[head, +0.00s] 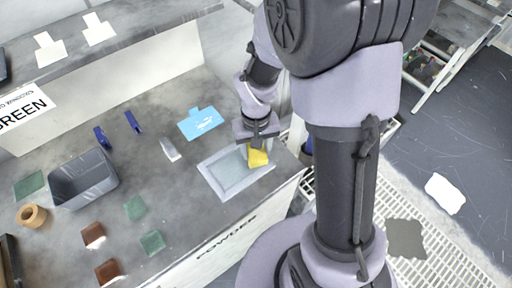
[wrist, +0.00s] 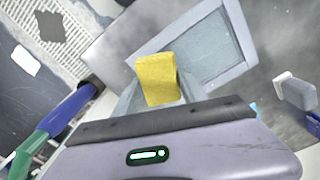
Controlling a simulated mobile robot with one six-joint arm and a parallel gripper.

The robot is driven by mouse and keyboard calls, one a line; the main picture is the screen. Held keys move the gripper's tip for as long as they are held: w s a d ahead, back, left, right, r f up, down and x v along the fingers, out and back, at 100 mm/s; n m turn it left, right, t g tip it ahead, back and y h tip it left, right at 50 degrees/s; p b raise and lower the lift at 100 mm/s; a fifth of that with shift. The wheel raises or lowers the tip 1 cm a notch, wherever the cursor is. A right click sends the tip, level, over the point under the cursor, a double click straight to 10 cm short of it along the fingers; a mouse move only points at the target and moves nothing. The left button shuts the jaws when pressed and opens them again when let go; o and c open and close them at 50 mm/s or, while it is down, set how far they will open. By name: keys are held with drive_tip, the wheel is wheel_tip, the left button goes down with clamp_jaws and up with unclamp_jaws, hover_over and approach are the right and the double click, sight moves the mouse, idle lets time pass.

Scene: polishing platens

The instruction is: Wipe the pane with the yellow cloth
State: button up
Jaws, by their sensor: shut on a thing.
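The pane (head: 230,177) is a greyish glass sheet in a pale frame, lying flat near the front edge of the bench. The yellow cloth (head: 257,158) is a folded pad under my gripper (head: 257,143), at the pane's upper right corner in the head view. In the wrist view the yellow cloth (wrist: 157,79) sticks out from my gripper (wrist: 155,100), which is shut on it. The pane (wrist: 205,47) shows beyond the cloth there. I cannot tell whether the cloth touches the pane.
A dark grey bin (head: 83,179), a tan ring (head: 32,215), and several green and brown squares are farther left on the bench (head: 190,225). Grating floor (head: 430,240) lies right.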

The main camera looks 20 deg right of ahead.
drive_tip(key=shift+f+b, duration=0.8)
drive_tip(key=shift+f, duration=0.15)
idle(0.4)
